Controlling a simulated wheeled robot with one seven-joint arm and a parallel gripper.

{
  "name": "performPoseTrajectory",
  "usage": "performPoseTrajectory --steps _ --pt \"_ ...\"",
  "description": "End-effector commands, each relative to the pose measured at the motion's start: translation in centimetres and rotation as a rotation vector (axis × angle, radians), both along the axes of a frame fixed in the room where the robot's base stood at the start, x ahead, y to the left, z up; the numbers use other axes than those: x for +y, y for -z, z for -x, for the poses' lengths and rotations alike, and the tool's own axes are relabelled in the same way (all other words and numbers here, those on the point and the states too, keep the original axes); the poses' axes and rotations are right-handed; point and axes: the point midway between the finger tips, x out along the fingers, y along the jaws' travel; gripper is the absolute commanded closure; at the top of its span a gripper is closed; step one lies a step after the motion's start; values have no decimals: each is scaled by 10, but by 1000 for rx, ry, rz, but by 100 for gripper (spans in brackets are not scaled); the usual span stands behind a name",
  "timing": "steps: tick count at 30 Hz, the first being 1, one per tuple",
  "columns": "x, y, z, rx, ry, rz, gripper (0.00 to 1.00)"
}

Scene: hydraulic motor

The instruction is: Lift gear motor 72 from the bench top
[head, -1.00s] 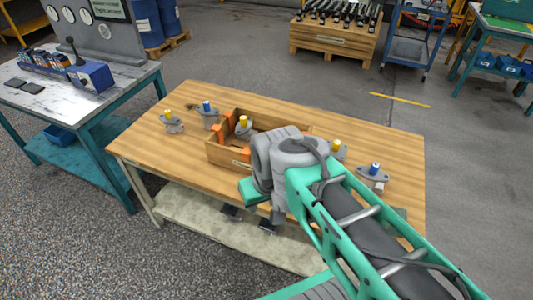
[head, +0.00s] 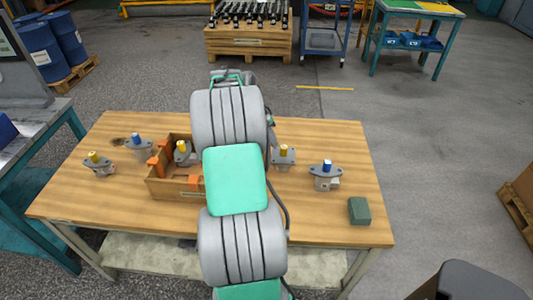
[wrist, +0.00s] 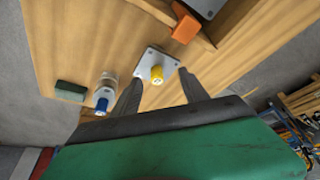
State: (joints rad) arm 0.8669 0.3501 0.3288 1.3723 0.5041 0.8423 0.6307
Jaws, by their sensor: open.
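Several small grey motors with yellow or blue caps stand on the wooden bench top (head: 90,205). I cannot read a number 72 on any of them. A yellow-capped motor (head: 284,155) stands just right of my arm; a blue-capped motor (head: 325,175) stands further right. In the wrist view a yellow-capped motor with a square grey flange (wrist: 157,68) shows ahead between the fingers of my gripper (wrist: 160,82), which is open and empty. The blue-capped motor (wrist: 104,97) is beside the left finger. My arm hides the gripper in the head view.
A wooden box (head: 170,192) with orange dividers holds a yellow-capped motor (head: 182,153), left of my arm. Two more motors, yellow-capped (head: 97,162) and blue-capped (head: 137,146), stand at the left. A green block (head: 360,210) lies near the right front corner.

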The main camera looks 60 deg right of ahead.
Motion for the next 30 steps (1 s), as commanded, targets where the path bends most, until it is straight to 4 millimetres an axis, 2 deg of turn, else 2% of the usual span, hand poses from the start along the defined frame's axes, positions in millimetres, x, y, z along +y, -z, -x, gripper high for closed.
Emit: performPoseTrajectory --steps 1,2,6,19,26,30 --pt "-19 11 18 2 79 8 48" --pt "-27 14 25 1 112 13 48" --pt "-41 28 40 1 172 21 48" --pt "-62 88 47 1 162 21 48" --pt "-63 92 48 -1 163 23 48" --pt "-63 92 48 -1 163 23 58"
